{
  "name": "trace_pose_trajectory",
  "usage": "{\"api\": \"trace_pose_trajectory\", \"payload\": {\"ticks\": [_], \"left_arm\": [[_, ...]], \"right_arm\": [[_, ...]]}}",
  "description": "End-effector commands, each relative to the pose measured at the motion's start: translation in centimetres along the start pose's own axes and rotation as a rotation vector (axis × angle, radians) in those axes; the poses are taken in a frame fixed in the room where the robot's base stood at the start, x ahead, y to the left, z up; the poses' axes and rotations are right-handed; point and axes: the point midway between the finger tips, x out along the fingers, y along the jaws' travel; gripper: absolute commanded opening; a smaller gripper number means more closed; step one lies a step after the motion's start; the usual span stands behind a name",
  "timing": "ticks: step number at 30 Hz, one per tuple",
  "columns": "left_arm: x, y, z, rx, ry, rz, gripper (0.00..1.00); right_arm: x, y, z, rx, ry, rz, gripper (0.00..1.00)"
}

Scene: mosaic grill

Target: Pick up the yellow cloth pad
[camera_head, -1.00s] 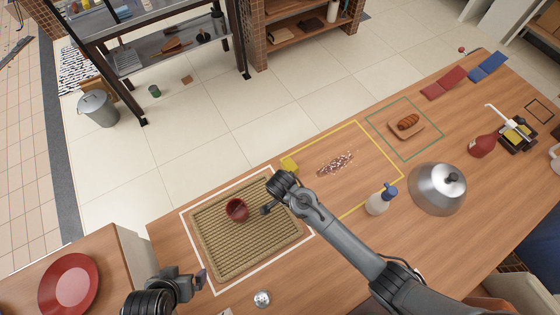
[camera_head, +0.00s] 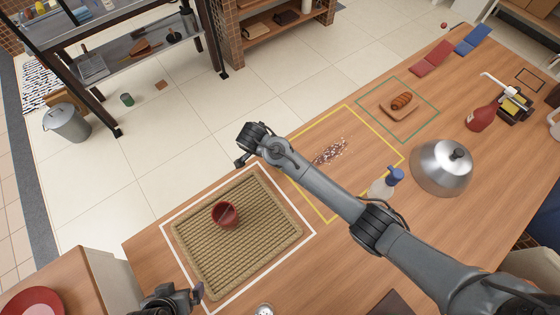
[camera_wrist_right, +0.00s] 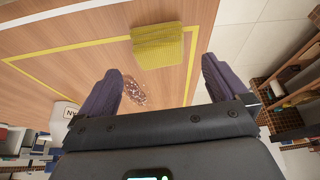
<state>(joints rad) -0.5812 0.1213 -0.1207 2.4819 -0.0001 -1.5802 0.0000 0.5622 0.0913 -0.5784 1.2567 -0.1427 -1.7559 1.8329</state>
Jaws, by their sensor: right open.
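The yellow cloth pad (camera_wrist_right: 158,46) is a ribbed square lying on the wooden table by a yellow outline corner, in the right wrist view. In the head view my right arm hides it. My right gripper (camera_wrist_right: 163,68) is open, its two dark fingers apart, with the pad ahead between and beyond the tips and nothing held. In the head view the right gripper (camera_head: 241,162) is near the table's far edge. My left gripper (camera_head: 198,291) is at the bottom left of the head view; its jaw opening cannot be made out.
A woven mat (camera_head: 200,262) with a red bowl (camera_head: 225,213) lies left of my right arm. Dark crumbs (camera_head: 330,152) lie inside the yellow outline. Bare floor lies beyond the table edge.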

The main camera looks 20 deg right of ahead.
Motion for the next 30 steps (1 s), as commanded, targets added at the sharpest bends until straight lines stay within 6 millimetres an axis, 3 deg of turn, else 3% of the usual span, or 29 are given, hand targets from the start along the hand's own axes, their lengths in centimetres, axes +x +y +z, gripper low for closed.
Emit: {"api": "trace_pose_trajectory", "payload": {"ticks": [13, 23, 26, 30], "left_arm": [[1.1, -0.1, 0.3, 0.004, -0.001, -0.005, 1.00], [1.1, 0.1, 0.3, -0.006, 0.000, 0.003, 1.00], [1.1, 0.2, 0.3, -0.008, 0.001, 0.005, 1.00], [1.1, 0.2, 0.3, -0.008, 0.001, 0.005, 1.00]], "right_arm": [[4.6, 0.2, 0.2, -0.001, 0.000, 0.001, 1.00], [5.3, 0.1, 0.2, -0.001, -0.001, -0.001, 1.00], [5.2, 0.1, 0.2, 0.000, 0.000, -0.001, 0.89], [5.2, 0.2, 0.2, 0.000, 0.000, -0.001, 0.68]]}}
